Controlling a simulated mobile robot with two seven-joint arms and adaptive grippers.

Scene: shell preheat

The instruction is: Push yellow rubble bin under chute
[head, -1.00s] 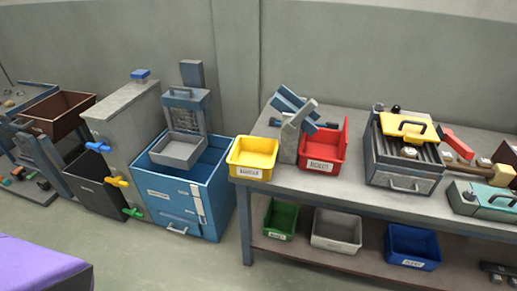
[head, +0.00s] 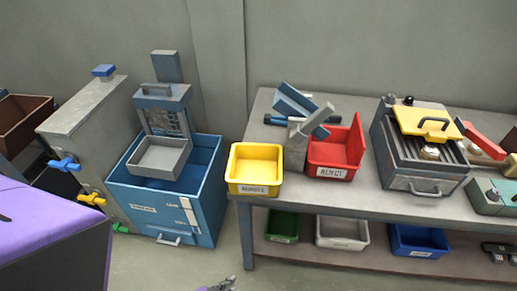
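The yellow rubble bin (head: 254,170) sits at the front left corner of the workbench (head: 400,203), upright, with a label on its front. It looks empty. A grey and blue chute device (head: 301,125) stands just behind and to the right of the bin, between it and a red bin (head: 336,155). The yellow bin is beside the chute, not visibly beneath it. At the bottom edge a small grey and purple tip (head: 220,286) shows, apparently part of one of my grippers; its fingers cannot be made out. No other gripper is in view.
A blue cabinet (head: 150,205) with a grey tray stands left of the bench. A grey machine (head: 85,140) with coloured taps is farther left. A grill-like box (head: 420,155) with a yellow lid sits right on the bench. Green, grey and blue bins fill the lower shelf.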

